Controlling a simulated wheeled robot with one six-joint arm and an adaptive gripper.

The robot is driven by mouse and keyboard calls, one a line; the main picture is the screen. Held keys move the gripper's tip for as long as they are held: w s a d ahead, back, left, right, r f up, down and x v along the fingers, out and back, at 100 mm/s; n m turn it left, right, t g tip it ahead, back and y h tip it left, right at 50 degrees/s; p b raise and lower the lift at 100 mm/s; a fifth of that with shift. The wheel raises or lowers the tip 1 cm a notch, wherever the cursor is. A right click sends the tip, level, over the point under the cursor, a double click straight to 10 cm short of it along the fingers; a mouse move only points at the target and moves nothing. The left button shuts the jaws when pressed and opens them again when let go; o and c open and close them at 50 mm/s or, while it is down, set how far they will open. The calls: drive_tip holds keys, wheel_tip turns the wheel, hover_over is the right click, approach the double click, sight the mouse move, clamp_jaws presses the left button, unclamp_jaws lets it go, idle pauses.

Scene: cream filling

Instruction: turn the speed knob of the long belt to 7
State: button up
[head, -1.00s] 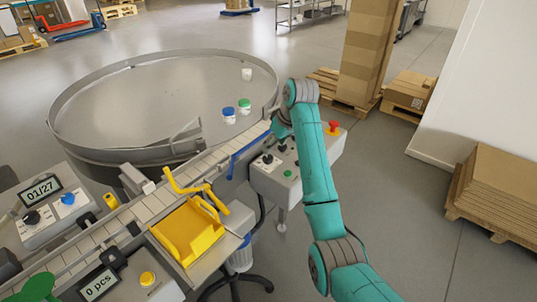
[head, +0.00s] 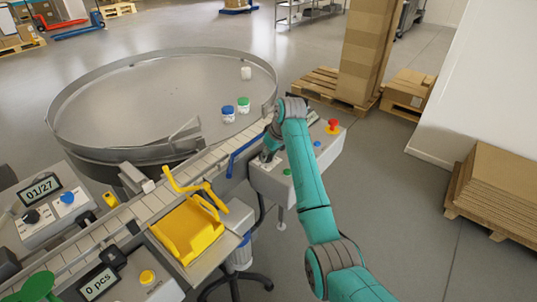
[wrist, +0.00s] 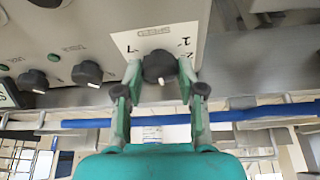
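The black knob (wrist: 158,66) sits on a white label plate (wrist: 190,35) with numbers around it, and its white mark points down in the wrist view. My gripper (wrist: 159,72) is open, with one teal finger on each side of the knob. The fingertips look close to the knob; I cannot tell whether they touch it. In the head view my gripper (head: 268,152) is down at the left end of the grey control box (head: 262,182) beside the belt and hides most of the knob there.
A blue rail (wrist: 250,113) runs close behind the fingers. Two other black knobs (wrist: 88,73) (wrist: 33,81) share the panel. A red stop button (head: 333,126) and green button (head: 287,172) are on the box. The round turntable (head: 150,95) and belt (head: 140,207) stand left.

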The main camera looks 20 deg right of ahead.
drive_tip(key=c, duration=0.4)
drive_tip(key=shift+m, duration=0.4)
drive_tip(key=m+h, duration=0.1)
drive_tip(key=m, duration=0.1)
drive_tip(key=m+h, duration=0.1)
drive_tip(key=m, duration=0.2)
drive_tip(key=shift+a+m+t, duration=0.2)
drive_tip(key=shift+m+t, duration=0.1)
drive_tip(key=shift+t, duration=0.1)
drive_tip(key=m+h, duration=0.1)
drive_tip(key=m, duration=0.1)
drive_tip(key=m+h, duration=0.1)
drive_tip(key=m, duration=0.2)
drive_tip(key=shift+a+g, duration=0.15)
drive_tip(key=shift+g, duration=0.25)
drive_tip(key=m+h, duration=0.1)
drive_tip(key=m, duration=0.2)
drive_tip(key=m+g+h, duration=0.1)
drive_tip(key=m, duration=0.2)
drive_tip(key=shift+w+a+m+g, duration=0.1)
drive_tip(key=shift+w+m+g, duration=0.05)
drive_tip(key=shift+m+g, duration=0.15)
drive_tip(key=m+g, duration=0.1)
drive_tip(key=m, duration=0.2)
drive_tip(key=m+g, duration=0.1)
drive_tip(key=m, duration=0.1)
drive_tip(key=shift+w+m+h, duration=0.1)
drive_tip(key=shift+m+h, duration=0.3)
